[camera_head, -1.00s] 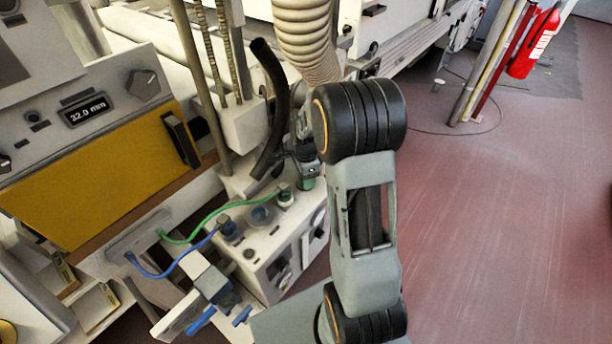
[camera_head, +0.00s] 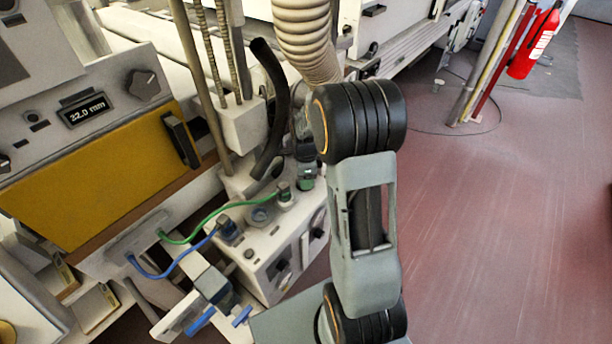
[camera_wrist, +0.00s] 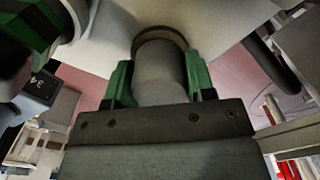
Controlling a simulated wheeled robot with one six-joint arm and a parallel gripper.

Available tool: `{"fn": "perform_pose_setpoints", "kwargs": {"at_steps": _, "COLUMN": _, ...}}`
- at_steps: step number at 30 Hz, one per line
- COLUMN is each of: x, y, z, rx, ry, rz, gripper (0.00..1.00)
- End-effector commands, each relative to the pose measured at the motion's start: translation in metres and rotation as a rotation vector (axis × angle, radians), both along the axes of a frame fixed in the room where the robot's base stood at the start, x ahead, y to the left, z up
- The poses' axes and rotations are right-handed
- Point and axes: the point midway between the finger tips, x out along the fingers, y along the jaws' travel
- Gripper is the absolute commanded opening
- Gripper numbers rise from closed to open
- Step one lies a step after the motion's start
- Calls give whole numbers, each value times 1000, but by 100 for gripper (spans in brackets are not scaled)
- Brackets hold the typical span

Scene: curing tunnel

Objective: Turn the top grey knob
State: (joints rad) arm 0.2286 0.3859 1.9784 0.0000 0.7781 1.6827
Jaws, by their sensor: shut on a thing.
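In the wrist view, a round grey knob (camera_wrist: 160,72) stands between the two green fingers of my gripper (camera_wrist: 159,60). The fingers press on it from both sides, and it stands out from a pale surface. In the head view my gripper (camera_head: 305,183) is at the far end of the white control box, partly behind my arm. The knob cannot be made out there, as my gripper and arm cover that spot.
The white control box (camera_head: 262,240) carries green (camera_head: 205,213) and blue (camera_head: 170,268) cables and dark front knobs. A black curved hose (camera_head: 272,110) and a ribbed duct (camera_head: 305,40) are close to my gripper. Red floor (camera_head: 500,220) on the right is clear.

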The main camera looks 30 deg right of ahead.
Motion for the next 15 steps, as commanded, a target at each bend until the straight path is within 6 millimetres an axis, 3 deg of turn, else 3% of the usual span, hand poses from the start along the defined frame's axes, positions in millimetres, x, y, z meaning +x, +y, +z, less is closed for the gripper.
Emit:
{"fn": "perform_pose_setpoints", "kwargs": {"at_steps": 1, "x": 4, "y": -1, "z": 4, "rx": -4, "ry": -14, "rz": 0, "gripper": 26}}
{"fn": "perform_pose_setpoints", "kwargs": {"at_steps": 2, "x": 3, "y": -1, "z": 4, "rx": -3, "ry": -13, "rz": 1, "gripper": 53}}
{"fn": "perform_pose_setpoints", "kwargs": {"at_steps": 3, "x": 3, "y": -1, "z": 3, "rx": -3, "ry": -12, "rz": 1, "gripper": 56}}
{"fn": "perform_pose_setpoints", "kwargs": {"at_steps": 9, "x": 2, "y": 0, "z": 2, "rx": -2, "ry": -7, "rz": 1, "gripper": 75}}
{"fn": "perform_pose_setpoints", "kwargs": {"at_steps": 15, "x": 1, "y": 0, "z": 1, "rx": -1, "ry": -4, "rz": 2, "gripper": 75}}
